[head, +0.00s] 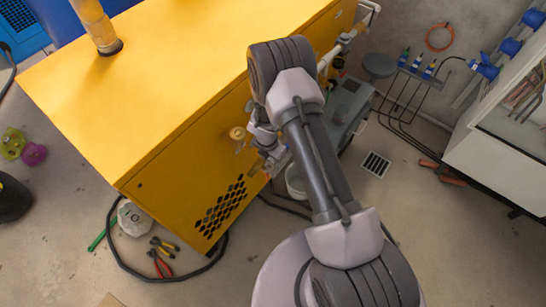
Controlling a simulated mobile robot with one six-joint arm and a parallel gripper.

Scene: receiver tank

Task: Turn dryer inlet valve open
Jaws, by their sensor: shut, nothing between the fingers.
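The yellow cabinet (150,90) fills the middle left of the head view. A small round brass-coloured fitting (237,133) stands out from its right side; I cannot tell whether it is the dryer inlet valve or how its handle is set. My gripper (272,160) is close to the cabinet's side, just right of and below that fitting. It is small and partly hidden by my wrist. Its fingers are shut with nothing between them. I cannot tell whether it touches anything. My arm covers part of the cabinet's right side.
White pipework (348,37) runs along the cabinet's far end. A grey box (350,103) and a pale bucket (296,182) stand behind my arm. Pliers (160,262) and a black hose (125,262) lie on the floor. A white cabinet (500,150) is at the right.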

